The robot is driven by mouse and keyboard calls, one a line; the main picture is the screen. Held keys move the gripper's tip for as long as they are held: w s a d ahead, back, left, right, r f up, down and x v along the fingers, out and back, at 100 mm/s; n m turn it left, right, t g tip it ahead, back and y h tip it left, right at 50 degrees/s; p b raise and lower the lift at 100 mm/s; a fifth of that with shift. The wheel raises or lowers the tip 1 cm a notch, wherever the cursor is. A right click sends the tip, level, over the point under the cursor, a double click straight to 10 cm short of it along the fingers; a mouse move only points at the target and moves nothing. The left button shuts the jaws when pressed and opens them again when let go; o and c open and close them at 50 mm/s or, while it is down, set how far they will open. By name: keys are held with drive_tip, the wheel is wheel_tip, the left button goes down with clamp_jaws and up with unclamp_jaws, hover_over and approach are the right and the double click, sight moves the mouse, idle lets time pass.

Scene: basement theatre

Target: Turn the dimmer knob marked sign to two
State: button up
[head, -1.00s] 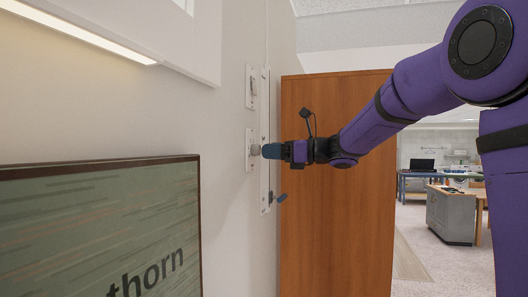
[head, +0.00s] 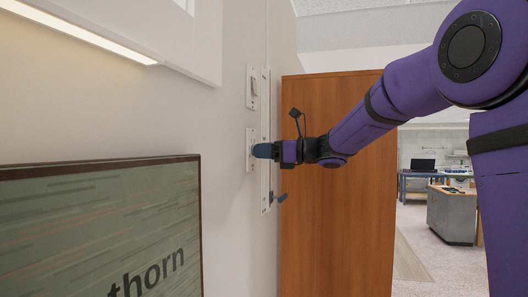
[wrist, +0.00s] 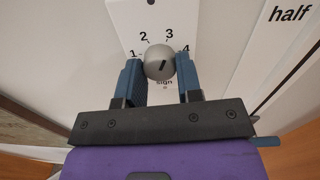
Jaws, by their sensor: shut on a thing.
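The round grey dimmer knob (wrist: 160,60) sits on a white wall plate (wrist: 122,14) marked 1, 2, 3 and 4, with "sign" printed below it. A short dark mark on the knob slants between lower left and upper right; I cannot tell which end is the pointer. My gripper (wrist: 159,72) is shut on the knob, with one blue finger on each side. In the head view my gripper (head: 262,151) reaches the wall plate (head: 249,136) from the right and hides the knob.
Another wall plate (head: 251,86) with a switch is above. A tall white strip (head: 265,110) runs beside the plates, with a blue lever (head: 281,198) low on it. A brown wooden panel (head: 335,220) stands behind my arm. A framed picture (head: 100,230) hangs at lower left.

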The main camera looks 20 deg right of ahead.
drive_tip(key=n, duration=0.9)
idle(0.4)
drive_tip(key=shift+n, duration=0.4)
drive_tip(key=o, duration=0.9)
drive_tip(key=shift+o, duration=0.2)
drive_tip(key=shift+d, duration=0.1)
drive_tip(key=v, duration=1)
drive_tip(key=shift+s+d+r, duration=0.15)
drive_tip(key=shift+s+d, duration=0.05)
drive_tip(key=shift+s, duration=0.15)
